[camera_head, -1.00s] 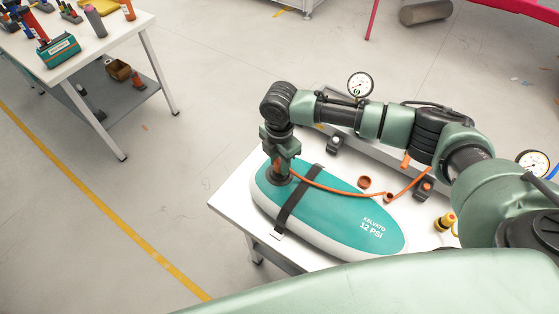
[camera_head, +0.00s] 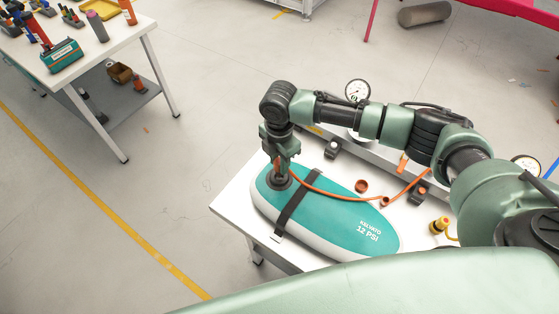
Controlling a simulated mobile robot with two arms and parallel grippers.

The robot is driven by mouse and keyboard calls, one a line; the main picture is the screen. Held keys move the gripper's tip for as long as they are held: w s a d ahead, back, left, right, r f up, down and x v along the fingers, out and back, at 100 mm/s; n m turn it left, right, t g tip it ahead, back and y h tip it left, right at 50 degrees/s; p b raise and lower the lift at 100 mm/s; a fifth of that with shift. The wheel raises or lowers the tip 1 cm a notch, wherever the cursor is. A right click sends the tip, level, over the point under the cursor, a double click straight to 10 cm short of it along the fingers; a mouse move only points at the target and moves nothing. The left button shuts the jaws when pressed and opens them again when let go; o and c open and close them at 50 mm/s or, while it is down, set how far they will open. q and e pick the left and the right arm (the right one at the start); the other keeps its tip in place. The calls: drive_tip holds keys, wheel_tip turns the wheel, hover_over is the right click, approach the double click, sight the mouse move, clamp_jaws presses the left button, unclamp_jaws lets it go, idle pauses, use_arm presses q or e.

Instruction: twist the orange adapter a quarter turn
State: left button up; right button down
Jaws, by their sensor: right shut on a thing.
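The teal and white inflatable board (camera_head: 340,215) lies on the white table (camera_head: 232,210) under a black strap (camera_head: 296,205). My right gripper (camera_head: 280,172) points down at the board's far left end, over the dark round valve (camera_head: 279,184). It is shut on the orange adapter (camera_head: 277,162), of which only a sliver shows between and beside the fingers. The orange hose (camera_head: 330,192) runs from there to the right across the board. The adapter's seating in the valve is mostly hidden by the fingers. My left gripper is out of view.
A pressure gauge (camera_head: 357,90) rises behind my right arm. Another table (camera_head: 85,65) with tools stands at upper left, with clear floor between.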

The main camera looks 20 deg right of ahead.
drive_tip(key=shift+r, duration=2.05)
